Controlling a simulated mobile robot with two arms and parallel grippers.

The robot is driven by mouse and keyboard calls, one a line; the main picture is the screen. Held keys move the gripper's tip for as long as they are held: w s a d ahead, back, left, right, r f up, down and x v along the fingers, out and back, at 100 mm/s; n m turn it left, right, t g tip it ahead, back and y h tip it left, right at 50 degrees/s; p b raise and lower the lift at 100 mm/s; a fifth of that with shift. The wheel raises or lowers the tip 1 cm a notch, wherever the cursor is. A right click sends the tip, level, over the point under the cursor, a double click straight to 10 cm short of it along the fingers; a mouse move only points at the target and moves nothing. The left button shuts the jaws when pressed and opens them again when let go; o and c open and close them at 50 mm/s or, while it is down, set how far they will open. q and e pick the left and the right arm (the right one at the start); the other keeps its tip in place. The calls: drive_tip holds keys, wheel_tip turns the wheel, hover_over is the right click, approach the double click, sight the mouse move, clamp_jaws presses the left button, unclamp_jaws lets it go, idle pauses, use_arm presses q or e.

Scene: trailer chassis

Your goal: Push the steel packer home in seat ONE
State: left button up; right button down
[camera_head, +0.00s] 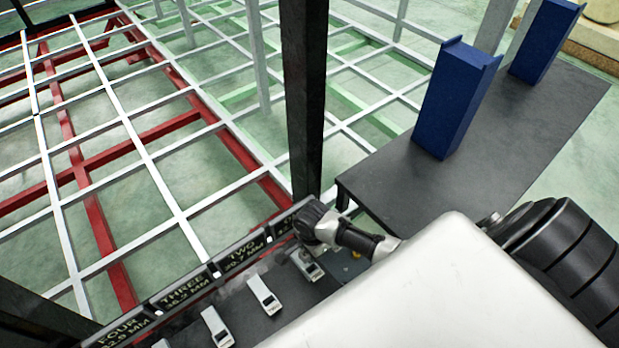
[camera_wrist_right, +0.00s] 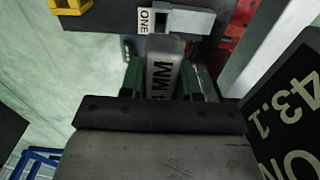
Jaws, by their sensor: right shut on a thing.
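In the right wrist view the steel packer (camera_wrist_right: 163,72) is a grey bar with dark lettering ending in "MM". My right gripper (camera_wrist_right: 162,85) is shut on it, one green-edged finger on each side. The packer's far end meets the dark rail below the white "ONE" tag (camera_wrist_right: 145,21) and a light grey block (camera_wrist_right: 182,21). How deep it sits in seat ONE I cannot tell. In the head view my right wrist is over the near end of the seat row, and the packer cannot be made out clearly. My left gripper is not in view.
The dark rail carries labels TWO (camera_head: 242,253), THREE (camera_head: 182,288) and FOUR (camera_head: 120,330), with light grey blocks (camera_head: 264,295) in front. A dark post (camera_head: 303,100) rises behind seat ONE. A dark table (camera_head: 480,150) holds two blue holders (camera_head: 452,97) at right.

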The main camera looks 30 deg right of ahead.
drive_tip(key=shift+r, duration=0.1)
drive_tip(key=shift+w+a+r+p, duration=0.1)
drive_tip(key=shift+p, duration=0.55)
drive_tip(key=b, duration=0.4)
hover_over(311, 266)
drive_tip(key=s, duration=0.1)
drive_tip(key=shift+a+f, duration=0.15)
drive_tip(key=shift+f, duration=1.4)
drive_tip(key=shift+a+f, duration=0.15)
drive_tip(key=shift+f, duration=1.35)
drive_tip(key=shift+p, duration=0.9)
drive_tip(key=shift+f+b, duration=2.05)
drive_tip(key=shift+f, duration=0.75)
drive_tip(key=c, duration=0.7)
unclamp_jaws()
drive_tip(key=shift+c, duration=0.2)
drive_tip(key=shift+r, duration=0.1)
wheel_tip(311, 266, up, 10)
drive_tip(key=p, duration=0.3)
drive_tip(key=shift+f, duration=0.2)
drive_tip(key=shift+r, duration=0.6)
